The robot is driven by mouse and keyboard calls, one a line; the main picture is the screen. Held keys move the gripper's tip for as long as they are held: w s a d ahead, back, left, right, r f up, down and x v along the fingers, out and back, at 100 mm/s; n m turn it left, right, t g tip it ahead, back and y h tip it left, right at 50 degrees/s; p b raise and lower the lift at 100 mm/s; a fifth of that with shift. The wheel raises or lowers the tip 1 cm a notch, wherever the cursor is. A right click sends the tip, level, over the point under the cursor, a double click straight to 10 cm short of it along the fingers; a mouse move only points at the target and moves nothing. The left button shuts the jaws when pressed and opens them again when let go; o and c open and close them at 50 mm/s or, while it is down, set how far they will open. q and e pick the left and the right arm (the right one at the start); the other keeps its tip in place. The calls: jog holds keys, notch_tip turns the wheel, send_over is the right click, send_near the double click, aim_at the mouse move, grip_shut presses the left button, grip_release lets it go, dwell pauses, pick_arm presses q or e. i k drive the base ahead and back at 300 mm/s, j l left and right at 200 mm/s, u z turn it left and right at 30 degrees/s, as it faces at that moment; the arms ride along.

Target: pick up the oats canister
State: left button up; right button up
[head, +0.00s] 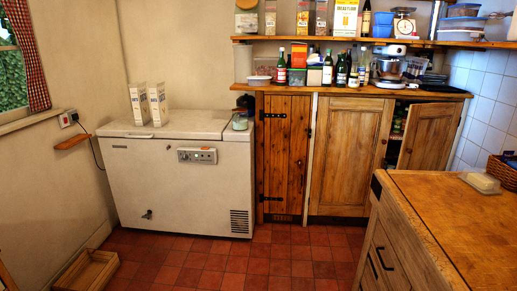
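No label that I can read marks an oats canister. A round container (246,20) with a pale label stands at the left end of the upper pine shelf. A small glass jar (240,121) with a light lid stands on the right end of the white chest freezer (170,178). Two white cartons (139,104) with dark print stand upright on the freezer's left part. I cannot tell which of these, if any, is the oats canister. Neither of my grippers is in view.
A wooden counter (432,95) carries bottles, tubs and a stand mixer (389,66). One cupboard door (428,137) stands ajar. A wooden island (465,232) with a butter dish (479,183) fills the right front. A wooden crate (88,270) lies at left; the tiled floor (235,262) between is clear.

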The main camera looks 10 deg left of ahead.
aim_at(270, 5)
jog(key=i+j+u, duration=0.8)
jog(key=u, duration=0.15)
jog(key=i+u, duration=0.45)
jog(key=i, duration=0.15)
jog(key=i+z, duration=0.15)
jog(key=i, duration=0.35)
jog(key=i+j+z, duration=0.15)
jog(key=i, duration=0.3)
jog(key=i+j+z, duration=0.1)
jog(key=i+j, duration=0.15)
jog(key=i, duration=0.2)
jog(key=i+j+z, duration=0.15)
jog(key=i, duration=0.3)
jog(key=i+j+z, duration=0.15)
jog(key=i+j, duration=0.15)
jog(key=i, duration=0.15)
jog(key=z, duration=1.5)
